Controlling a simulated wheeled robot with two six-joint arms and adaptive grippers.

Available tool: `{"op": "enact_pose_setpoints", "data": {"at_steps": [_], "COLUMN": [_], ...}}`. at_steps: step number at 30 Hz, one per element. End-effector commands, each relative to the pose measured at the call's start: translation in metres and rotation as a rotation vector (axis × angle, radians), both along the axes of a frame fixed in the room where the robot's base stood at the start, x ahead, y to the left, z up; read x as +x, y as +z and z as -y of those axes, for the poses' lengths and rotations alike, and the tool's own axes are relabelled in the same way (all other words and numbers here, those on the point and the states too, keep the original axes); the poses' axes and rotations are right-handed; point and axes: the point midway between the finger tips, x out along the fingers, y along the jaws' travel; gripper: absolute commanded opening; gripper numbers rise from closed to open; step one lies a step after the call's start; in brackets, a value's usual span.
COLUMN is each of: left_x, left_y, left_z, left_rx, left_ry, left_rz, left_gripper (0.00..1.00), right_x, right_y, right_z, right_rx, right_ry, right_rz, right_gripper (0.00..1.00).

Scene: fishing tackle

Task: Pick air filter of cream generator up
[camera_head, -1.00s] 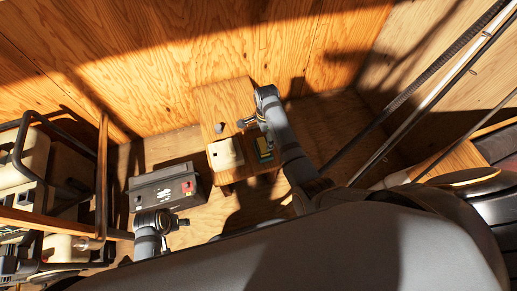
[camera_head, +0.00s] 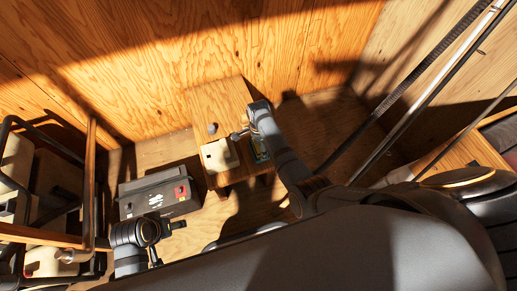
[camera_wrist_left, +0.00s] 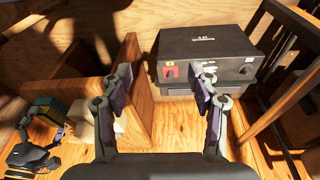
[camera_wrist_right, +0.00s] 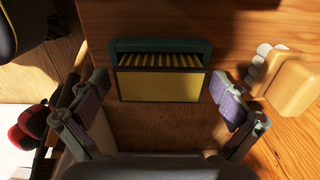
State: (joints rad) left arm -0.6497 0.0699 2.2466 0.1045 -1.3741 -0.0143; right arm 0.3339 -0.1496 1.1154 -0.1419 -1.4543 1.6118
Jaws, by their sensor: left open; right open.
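The air filter is a dark green block with a yellow face and yellow pleats (camera_wrist_right: 160,86). It stands on the small wooden table (camera_head: 205,105). My right gripper (camera_wrist_right: 160,84) is open, with one finger on each side of the filter in the right wrist view; I cannot tell its height above it. In the head view my right arm partly hides the filter (camera_head: 262,150). The filter also shows at the left of the left wrist view (camera_wrist_left: 45,108). My left gripper (camera_wrist_left: 163,82) is open and empty. The cream generator (camera_head: 18,165) stands in a black frame at the left.
A cream block (camera_head: 219,157) sits on the table beside the filter, with a small grey item (camera_head: 212,129) behind it. A dark box with a red switch (camera_head: 158,195) stands on the floor left of the table. Rods lean at the right.

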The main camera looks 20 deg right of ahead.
Motion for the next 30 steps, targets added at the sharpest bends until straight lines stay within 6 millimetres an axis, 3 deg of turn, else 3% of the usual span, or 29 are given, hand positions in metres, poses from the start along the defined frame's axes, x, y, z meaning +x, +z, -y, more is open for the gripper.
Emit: {"op": "enact_pose_setpoints", "data": {"at_steps": [4, 13, 23, 30], "left_x": [0.0, 0.0, 0.0, 0.001], "left_y": [0.001, 0.001, 0.001, -0.006], "left_z": [0.0, 0.0, -0.002, -0.015], "left_rx": [0.0, 0.001, 0.005, 0.048], "left_ry": [0.0, 0.0, 0.002, 0.016], "left_rz": [-0.001, -0.001, -0.01, -0.084], "left_gripper": [0.61, 0.61, 0.61, 0.61], "right_x": [0.0, 0.0, 0.0, 0.0], "right_y": [0.001, 0.001, 0.005, 0.035], "right_z": [0.0, 0.0, 0.001, 0.006], "right_rx": [0.0, 0.0, 0.0, -0.002], "right_ry": [0.0, 0.0, 0.001, 0.007], "right_rz": [0.0, 0.0, 0.0, 0.0], "right_gripper": [0.97, 0.58, 0.58, 0.58]}}
